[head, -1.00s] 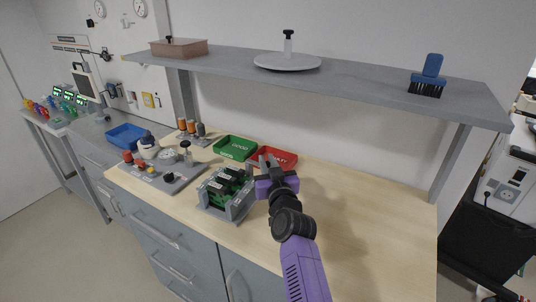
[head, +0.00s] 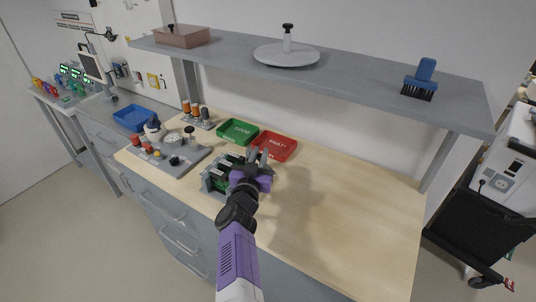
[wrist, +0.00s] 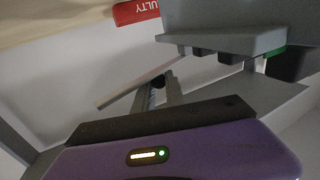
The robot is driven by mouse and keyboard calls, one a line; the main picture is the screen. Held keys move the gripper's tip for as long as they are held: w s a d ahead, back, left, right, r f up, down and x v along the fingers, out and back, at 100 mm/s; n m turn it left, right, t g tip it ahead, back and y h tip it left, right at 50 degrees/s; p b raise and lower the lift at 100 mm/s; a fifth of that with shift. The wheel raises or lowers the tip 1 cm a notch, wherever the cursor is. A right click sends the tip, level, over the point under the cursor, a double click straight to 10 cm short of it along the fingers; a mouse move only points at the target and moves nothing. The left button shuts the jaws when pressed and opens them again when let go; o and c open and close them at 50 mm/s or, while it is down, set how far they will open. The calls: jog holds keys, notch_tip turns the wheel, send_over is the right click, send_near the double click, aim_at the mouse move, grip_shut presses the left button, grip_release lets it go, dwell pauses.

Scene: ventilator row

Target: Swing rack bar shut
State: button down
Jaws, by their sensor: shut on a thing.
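The rack (head: 211,179) with green boards stands on the wooden bench top; my gripper (head: 258,160) hides its right side in the head view. In the wrist view, a grey part of the rack (wrist: 230,42) fills the upper right. A thin grey bar (wrist: 122,95) slants across the wrist view, and my gripper's fingers (wrist: 160,84) are shut on it. The bar stands at an angle to the rack body. Its hinge cannot be made out, and in the head view the bar is hidden or too small to tell.
A red FAULTY tray (head: 283,148) and a green GOOD tray (head: 238,131) lie behind my gripper. A grey panel with knobs (head: 180,162) is left of the rack. A shelf (head: 360,82) overhangs the back. The bench's right side (head: 345,205) is clear.

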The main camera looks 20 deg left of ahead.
jog(key=shift+s+a+r+m+h, duration=0.1)
jog(key=shift+a+m+h, duration=0.1)
jog(key=shift+m+h, duration=0.15)
dwell(0.3)
jog(key=c, duration=1.4)
grip_release()
jog(key=shift+o, duration=0.2)
jog(key=s+p, duration=0.3)
jog(key=s, duration=0.4)
jog(key=shift+s, duration=0.4)
jog(key=shift+d, duration=0.1)
